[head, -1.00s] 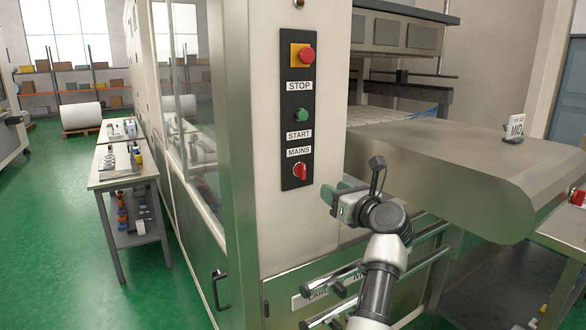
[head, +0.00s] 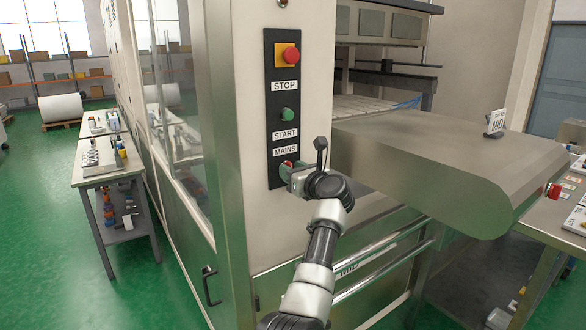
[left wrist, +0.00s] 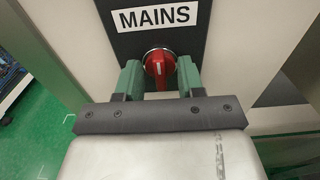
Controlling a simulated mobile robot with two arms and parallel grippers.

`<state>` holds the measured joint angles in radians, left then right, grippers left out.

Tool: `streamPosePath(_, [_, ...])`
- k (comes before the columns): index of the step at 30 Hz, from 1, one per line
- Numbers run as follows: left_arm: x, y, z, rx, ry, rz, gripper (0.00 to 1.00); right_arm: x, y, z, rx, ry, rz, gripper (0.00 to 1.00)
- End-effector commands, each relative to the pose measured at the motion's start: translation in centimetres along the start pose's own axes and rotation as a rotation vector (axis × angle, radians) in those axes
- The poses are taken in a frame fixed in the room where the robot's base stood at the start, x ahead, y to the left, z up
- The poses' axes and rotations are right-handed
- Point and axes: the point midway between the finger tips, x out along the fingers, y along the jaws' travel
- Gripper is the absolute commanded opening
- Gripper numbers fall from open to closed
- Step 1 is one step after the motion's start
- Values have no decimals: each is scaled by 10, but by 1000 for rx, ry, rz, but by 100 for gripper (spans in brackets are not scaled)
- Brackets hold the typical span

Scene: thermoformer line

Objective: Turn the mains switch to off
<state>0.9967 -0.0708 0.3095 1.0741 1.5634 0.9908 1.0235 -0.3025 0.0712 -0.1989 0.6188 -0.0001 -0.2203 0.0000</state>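The red mains switch (left wrist: 160,66) is a rotary knob under the MAINS label (left wrist: 154,16) on the black control panel (head: 270,105). Its white mark points up in the left wrist view, slightly left. My left gripper (left wrist: 160,78) is open, with one green finger on each side of the knob; whether they touch it I cannot tell. In the head view the left gripper (head: 287,176) is at the panel's lower end and hides most of the switch. My right gripper is not in view.
Above the switch sit the green start button (head: 288,114) and the red stop button (head: 291,55) on its yellow plate. A large metal housing (head: 430,165) stands out to the right of the arm. A side table (head: 96,174) stands at left.

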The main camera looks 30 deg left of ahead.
Motion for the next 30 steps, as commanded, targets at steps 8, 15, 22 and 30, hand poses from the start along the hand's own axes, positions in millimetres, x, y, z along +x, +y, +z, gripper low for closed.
streamPosePath(8, [0, 0, 0, 0, -1, 0, 31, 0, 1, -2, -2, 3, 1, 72])
streamPosePath(15, [0, 0, 0, 0, -1, 0, 0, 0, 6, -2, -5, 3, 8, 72])
streamPosePath(22, [0, 0, 0, 10, -1, 0, 0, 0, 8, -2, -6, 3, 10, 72])
streamPosePath(30, [0, -1, 1, 118, 0, -1, 0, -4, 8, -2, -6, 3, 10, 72])
